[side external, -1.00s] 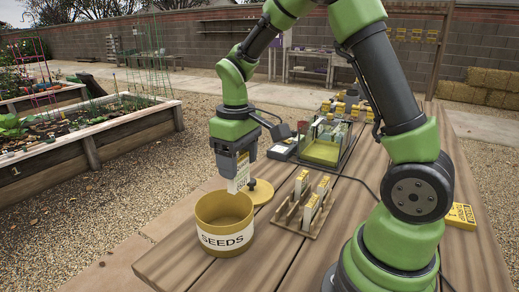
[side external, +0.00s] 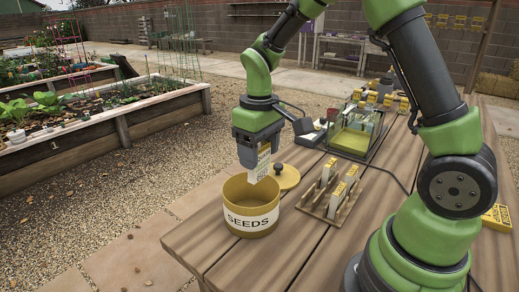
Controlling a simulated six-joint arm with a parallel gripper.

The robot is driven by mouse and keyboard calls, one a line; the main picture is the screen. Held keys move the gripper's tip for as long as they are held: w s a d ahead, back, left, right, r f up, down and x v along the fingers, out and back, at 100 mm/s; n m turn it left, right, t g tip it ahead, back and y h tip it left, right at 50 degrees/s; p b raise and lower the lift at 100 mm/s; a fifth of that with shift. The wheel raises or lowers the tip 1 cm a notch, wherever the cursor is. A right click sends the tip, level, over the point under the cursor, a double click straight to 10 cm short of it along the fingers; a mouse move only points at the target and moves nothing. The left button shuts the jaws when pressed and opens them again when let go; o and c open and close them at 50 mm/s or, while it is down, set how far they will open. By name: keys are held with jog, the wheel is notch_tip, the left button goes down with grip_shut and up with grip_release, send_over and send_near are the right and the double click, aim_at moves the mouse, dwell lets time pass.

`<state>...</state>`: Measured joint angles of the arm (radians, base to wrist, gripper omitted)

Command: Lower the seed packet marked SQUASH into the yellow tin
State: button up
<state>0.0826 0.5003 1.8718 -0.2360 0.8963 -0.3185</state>
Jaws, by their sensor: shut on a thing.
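A white seed packet with a yellow band (side external: 258,166) hangs upright from my gripper (side external: 259,146), which is shut on it. Its print is too small to read, so I cannot confirm SQUASH. The yellow tin (side external: 250,222), with a white SEEDS label, stands open on the table below the gripper. The packet's lower edge overlaps the back of the tin's opening in the picture. I cannot tell whether it is just above the rim or slightly inside. The tin's floor is hidden.
A yellow lid with a dark knob (side external: 287,180) lies behind the tin. A wooden rack (side external: 318,208) with several packets stands to its right. A tray with a yellow-green bottom (side external: 350,142) is farther back. Bare planks lie in front of the tin.

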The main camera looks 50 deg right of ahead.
jog(key=shift+f, duration=0.15)
notch_tip(320, 180, down, 7)
jog(key=shift+f, duration=0.2)
dwell(1.0)
jog(key=shift+f, duration=0.1)
dwell(0.5)
jog(key=o, duration=1)
notch_tip(320, 180, up, 10)
jog(key=s+a+r+m+t+y, duration=0.1)
jog(key=s+a+r+m+t, duration=0.1)
jog(key=s+r, duration=0.4)
jog(key=s+a+r+m+t+y, duration=0.1)
jog(key=s+r+t, duration=0.4)
jog(key=s, duration=0.5)
jog(key=shift+a+r+m, duration=0.5)
jog(key=shift+a, duration=0.6)
